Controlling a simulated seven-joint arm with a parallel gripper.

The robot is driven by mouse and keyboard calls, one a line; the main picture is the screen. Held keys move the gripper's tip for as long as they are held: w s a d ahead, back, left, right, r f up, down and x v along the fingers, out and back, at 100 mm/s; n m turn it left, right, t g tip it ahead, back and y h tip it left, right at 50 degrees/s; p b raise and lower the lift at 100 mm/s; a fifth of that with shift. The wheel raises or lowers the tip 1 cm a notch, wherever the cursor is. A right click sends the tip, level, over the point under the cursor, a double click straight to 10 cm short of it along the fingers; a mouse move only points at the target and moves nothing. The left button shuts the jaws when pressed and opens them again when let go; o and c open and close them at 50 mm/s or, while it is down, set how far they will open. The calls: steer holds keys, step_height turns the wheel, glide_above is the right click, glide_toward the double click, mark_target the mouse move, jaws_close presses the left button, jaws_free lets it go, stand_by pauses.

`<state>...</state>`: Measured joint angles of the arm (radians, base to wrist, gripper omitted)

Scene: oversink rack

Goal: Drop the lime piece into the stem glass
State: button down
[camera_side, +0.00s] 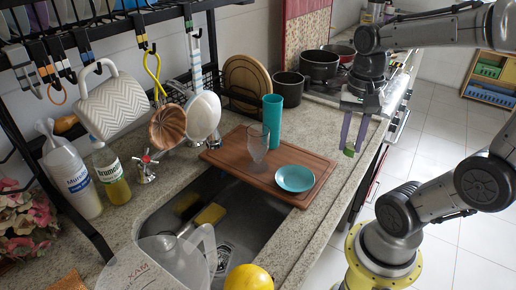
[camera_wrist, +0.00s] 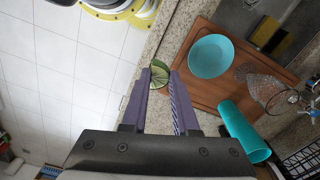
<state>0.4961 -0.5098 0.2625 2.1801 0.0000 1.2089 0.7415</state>
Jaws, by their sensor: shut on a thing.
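My gripper (camera_side: 352,138) is shut on a green lime piece (camera_side: 349,152), held between the fingertips in the air to the right of the cutting board. In the wrist view, the lime piece (camera_wrist: 160,72) shows its segmented cut face between the purple fingers (camera_wrist: 160,84). The clear stem glass (camera_side: 258,141) stands upright on the board, to the left of my gripper and apart from it. It also shows in the wrist view as a patterned, transparent glass (camera_wrist: 264,87) at the right.
The wooden cutting board (camera_side: 318,168) spans the counter by the sink. A teal plate (camera_side: 295,178) and a tall teal cup (camera_side: 272,120) stand on it near the glass. Dark pots (camera_side: 319,66) are behind. A rack with hanging utensils and a patterned jug (camera_side: 117,105) is at left.

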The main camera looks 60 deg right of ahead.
steer(key=w+r+m, duration=0.1)
steer(key=w+r, duration=0.5)
steer(key=w, duration=0.3)
steer(key=w+r, duration=0.6)
steer(key=w, duration=0.4)
steer(key=w+a+f+n, duration=0.1)
steer(key=w+f, duration=0.2)
steer(key=f, duration=0.4)
steer(key=shift+w+a+f, duration=0.3)
steer(key=shift+w+a, duration=0.05)
steer(key=shift+w, duration=0.05)
steer(key=c, duration=0.6)
jaws_free()
